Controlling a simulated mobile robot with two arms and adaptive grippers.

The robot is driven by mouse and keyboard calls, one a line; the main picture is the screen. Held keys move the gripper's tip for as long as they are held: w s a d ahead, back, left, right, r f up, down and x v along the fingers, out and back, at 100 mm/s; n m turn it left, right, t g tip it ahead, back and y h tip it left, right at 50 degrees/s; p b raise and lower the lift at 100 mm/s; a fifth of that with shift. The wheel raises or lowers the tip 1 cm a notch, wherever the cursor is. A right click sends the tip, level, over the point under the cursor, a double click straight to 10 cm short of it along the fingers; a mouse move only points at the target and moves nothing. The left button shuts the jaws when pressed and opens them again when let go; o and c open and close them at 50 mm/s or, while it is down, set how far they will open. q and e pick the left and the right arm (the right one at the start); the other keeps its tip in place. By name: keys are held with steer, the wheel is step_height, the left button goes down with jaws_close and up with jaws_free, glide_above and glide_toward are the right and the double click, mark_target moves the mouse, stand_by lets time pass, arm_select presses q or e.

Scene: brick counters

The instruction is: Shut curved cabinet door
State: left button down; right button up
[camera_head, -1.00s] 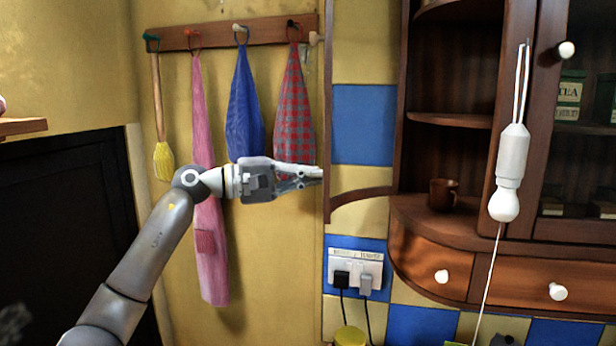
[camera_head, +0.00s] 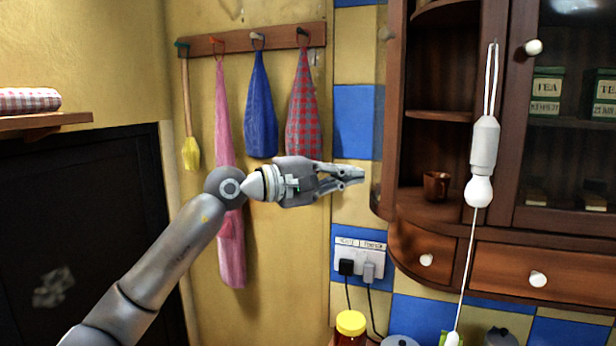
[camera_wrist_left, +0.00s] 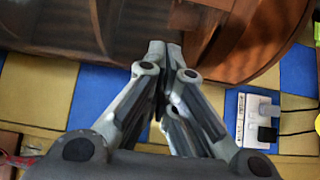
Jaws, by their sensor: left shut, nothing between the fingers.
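The curved cabinet door (camera_head: 394,95) stands open at the left end of the brown wall cabinet, seen nearly edge-on in the head view. The open shelves behind it show, with a brown mug (camera_head: 436,185) on the lower one. My left gripper (camera_head: 360,175) is shut and empty, just left of the door's lower part. In the left wrist view the shut fingertips (camera_wrist_left: 167,46) are close to the brown curved woodwork; I cannot tell whether they touch it. My right gripper is not in view.
A white pull-cord switch (camera_head: 483,150) hangs in front of the cabinet. Drawers with white knobs (camera_head: 427,260) lie below. Towels (camera_head: 261,105) and a brush hang from a wooden rack (camera_head: 290,36). A plugged wall socket (camera_head: 359,258) and a yellow-lidded jar (camera_head: 351,323) are below my gripper.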

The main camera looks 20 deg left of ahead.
mark_target(378, 183)
arm_select(q)
steer(key=d+b, duration=0.1)
steer(key=d, duration=0.3)
steer(key=d+b, duration=0.1)
steer(key=d, duration=0.1)
steer(key=shift+s+f+b, duration=0.3)
steer(key=shift+s+f, duration=0.1)
steer(key=d+b, duration=0.1)
steer(key=d, duration=0.3)
steer(key=shift+d+r+b, duration=0.15)
steer(key=shift+d+b, duration=0.2)
steer(key=shift+w+d+b, duration=0.15)
steer(key=shift+d, duration=0.4)
steer(key=shift+w+d+b, duration=0.15)
steer(key=shift+d, duration=0.35)
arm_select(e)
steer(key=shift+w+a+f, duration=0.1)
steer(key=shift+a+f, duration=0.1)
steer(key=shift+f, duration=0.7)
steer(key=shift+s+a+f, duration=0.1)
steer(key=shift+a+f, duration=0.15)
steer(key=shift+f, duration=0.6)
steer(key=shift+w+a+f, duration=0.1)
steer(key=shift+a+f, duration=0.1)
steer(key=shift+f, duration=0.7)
arm_select(q)
steer(key=shift+a, duration=0.1)
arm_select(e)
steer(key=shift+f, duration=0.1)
